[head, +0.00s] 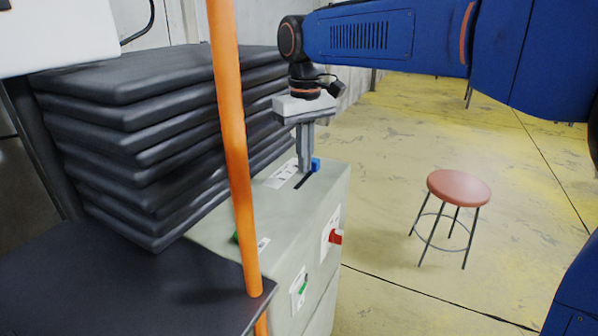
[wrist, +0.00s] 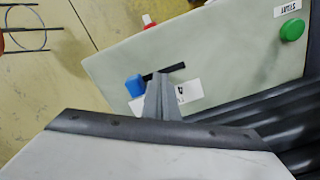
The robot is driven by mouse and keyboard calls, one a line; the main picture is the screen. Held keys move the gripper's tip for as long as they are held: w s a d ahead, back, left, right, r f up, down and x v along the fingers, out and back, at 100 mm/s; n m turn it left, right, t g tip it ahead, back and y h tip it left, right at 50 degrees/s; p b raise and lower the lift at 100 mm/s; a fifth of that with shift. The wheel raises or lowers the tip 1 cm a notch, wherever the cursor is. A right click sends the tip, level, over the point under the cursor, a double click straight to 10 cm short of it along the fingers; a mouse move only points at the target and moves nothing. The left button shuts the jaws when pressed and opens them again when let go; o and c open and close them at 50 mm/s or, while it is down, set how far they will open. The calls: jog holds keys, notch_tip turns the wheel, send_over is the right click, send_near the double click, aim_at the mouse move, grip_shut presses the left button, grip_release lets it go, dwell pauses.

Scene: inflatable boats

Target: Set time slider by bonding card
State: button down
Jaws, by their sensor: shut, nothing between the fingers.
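The time slider is a blue knob (head: 315,164) in a dark slot (head: 303,181) on top of a pale grey-green control box (head: 325,190). A white label, perhaps the bonding card (head: 282,173), lies beside the slot; its print is too small to read. My gripper (head: 305,168) points down over the box top with its fingers together and empty, just beside the blue knob. In the wrist view the blue knob (wrist: 135,86) is left of my fingertips (wrist: 158,84), close to them; I cannot tell whether they touch.
An orange pole (head: 232,130) stands in front of the box. A stack of black boat panels (head: 150,120) is at the left. A red knob (head: 336,237) and a green button (wrist: 292,30) are on the box. A red stool (head: 459,188) stands on open floor at right.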

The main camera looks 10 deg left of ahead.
notch_tip(320, 180, up, 6)
dwell(0.6)
jog(key=s+d+f+m+t, duration=0.1)
jog(key=s+d+f, duration=0.15)
jog(key=d, duration=0.55)
jog(key=s+d+f+m, duration=0.2)
jog(key=s+d, duration=0.1)
jog(key=d, duration=0.5)
jog(key=s+d+f+m+t, duration=0.1)
jog(key=s+d+f, duration=0.15)
jog(key=d, duration=0.55)
jog(key=s+d+f+m+t, duration=0.2)
jog(key=s+d+f+m, duration=0.2)
jog(key=s+d+f, duration=0.8)
notch_tip(320, 180, down, 3)
jog(key=s, duration=0.3)
jog(key=shift+d+r+t, duration=0.15)
jog(key=shift+d+t, duration=0.15)
jog(key=shift+t, duration=0.1)
